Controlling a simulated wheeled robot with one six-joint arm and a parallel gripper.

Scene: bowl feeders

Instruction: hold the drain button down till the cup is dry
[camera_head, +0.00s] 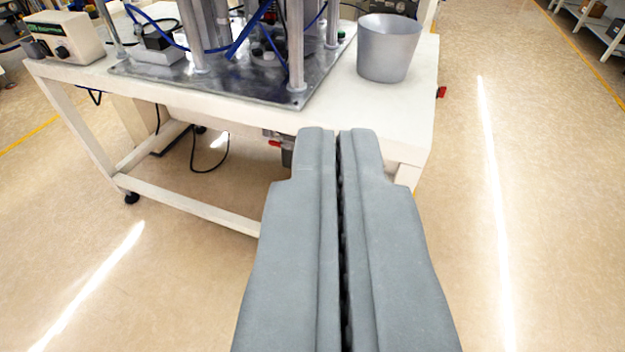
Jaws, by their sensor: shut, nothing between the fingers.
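A grey cup or bucket (388,52) stands upright at the right end of the white table (385,112). The inside is mostly hidden by its wall, so I cannot tell whether it holds liquid. A small green button-like part (342,35) shows at the right edge of the metal machine plate. A red part (441,92) sticks out at the table's right end. I cannot tell which, if either, is the drain button. My gripper (337,133) is shut and empty. It appears in front of the table edge, apart from the cup and both coloured parts.
A metal machine with posts and blue tubes stands on a plate (240,88) on the table. A cream control box (65,38) sits at the left. A red-tipped fitting (275,143) hangs under the front edge. Open floor (540,200) lies to the right.

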